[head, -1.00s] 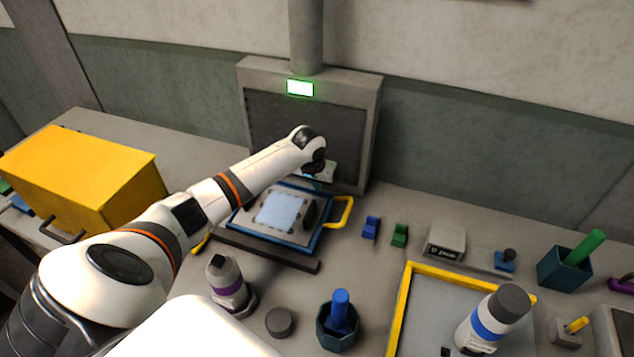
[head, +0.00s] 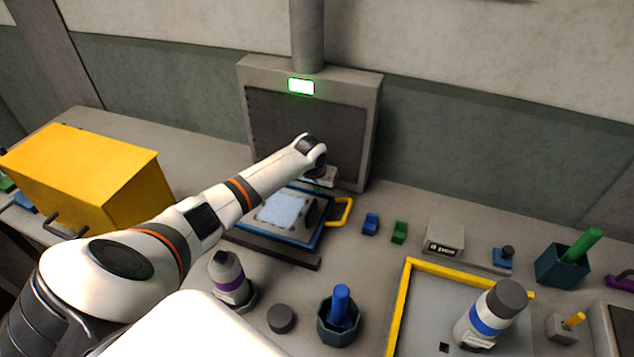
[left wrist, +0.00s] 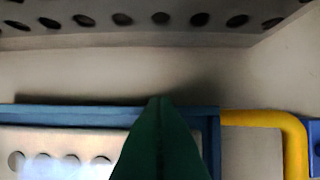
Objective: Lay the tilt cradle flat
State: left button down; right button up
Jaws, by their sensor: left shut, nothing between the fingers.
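The tilt cradle (head: 322,240) appears to be the blue-framed tray with yellow side handles, in front of the grey upright panel. It looks flat or nearly so, and a pale sheet (head: 282,209) lies on it. In the left wrist view its blue rear edge (left wrist: 70,112) and a yellow handle (left wrist: 265,118) show. My left gripper (head: 318,184) is over the cradle's back edge; its shut green fingers (left wrist: 157,100) hold nothing. Whether they touch the edge I cannot tell. My arm hides the cradle's left part. My right gripper is out of view.
The grey panel (head: 263,115) with a lit green display stands close behind. A dark bar (head: 265,248) lies in front of the cradle. A purple-banded bottle (head: 229,280), a blue-handled tool in a cup (head: 340,315) and small blocks (head: 399,232) stand nearby. A yellow box (head: 85,175) is left.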

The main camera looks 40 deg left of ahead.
pick_arm(q)
jog(key=shift+f, duration=0.15)
